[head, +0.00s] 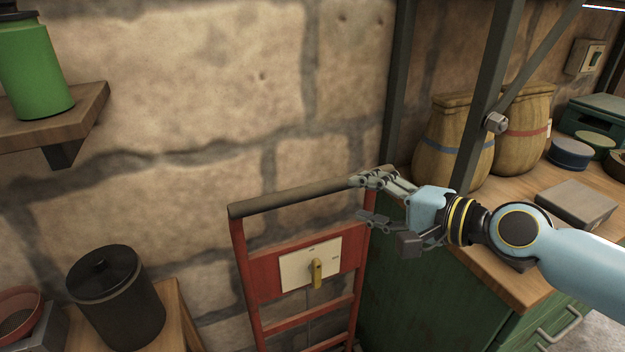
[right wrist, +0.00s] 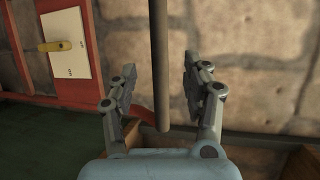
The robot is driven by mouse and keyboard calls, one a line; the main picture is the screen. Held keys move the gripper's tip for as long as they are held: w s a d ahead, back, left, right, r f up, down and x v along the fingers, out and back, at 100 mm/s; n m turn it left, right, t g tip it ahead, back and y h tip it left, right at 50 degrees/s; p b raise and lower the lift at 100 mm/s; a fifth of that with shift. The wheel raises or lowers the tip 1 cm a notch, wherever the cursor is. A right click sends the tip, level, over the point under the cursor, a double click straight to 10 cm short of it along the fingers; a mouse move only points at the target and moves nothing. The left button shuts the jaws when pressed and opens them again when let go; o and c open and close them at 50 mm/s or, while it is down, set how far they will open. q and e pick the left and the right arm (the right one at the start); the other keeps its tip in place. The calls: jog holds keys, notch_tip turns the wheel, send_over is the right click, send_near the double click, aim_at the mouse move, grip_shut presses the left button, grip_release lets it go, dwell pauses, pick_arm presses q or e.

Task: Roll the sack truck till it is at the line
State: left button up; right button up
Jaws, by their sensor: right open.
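The red sack truck (head: 257,266) stands upright against the stone wall in the head view. It has a dark grey handle bar (head: 290,198) across its top and a white plate with a yellow lever (head: 316,272). My right gripper (head: 364,200) is open at the right end of the handle bar. In the right wrist view the bar (right wrist: 160,75) runs between the two open fingers (right wrist: 160,100), with gaps on both sides. The plate (right wrist: 66,42) shows at the upper left there. The truck's lower part is cut off, and no line on the floor is in view. My left gripper is not in view.
A green cabinet with a wooden top (head: 500,250) stands right of the truck, bearing two sacks (head: 452,150) and a grey box (head: 576,205). A dark post (head: 480,110) rises there. A black canister (head: 115,300) stands on a wooden table at lower left, below a shelf (head: 60,118).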

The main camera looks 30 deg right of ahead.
aim_at(328, 190)
jog(key=x, duration=1)
jog(key=shift+w, duration=0.15)
grip_shut()
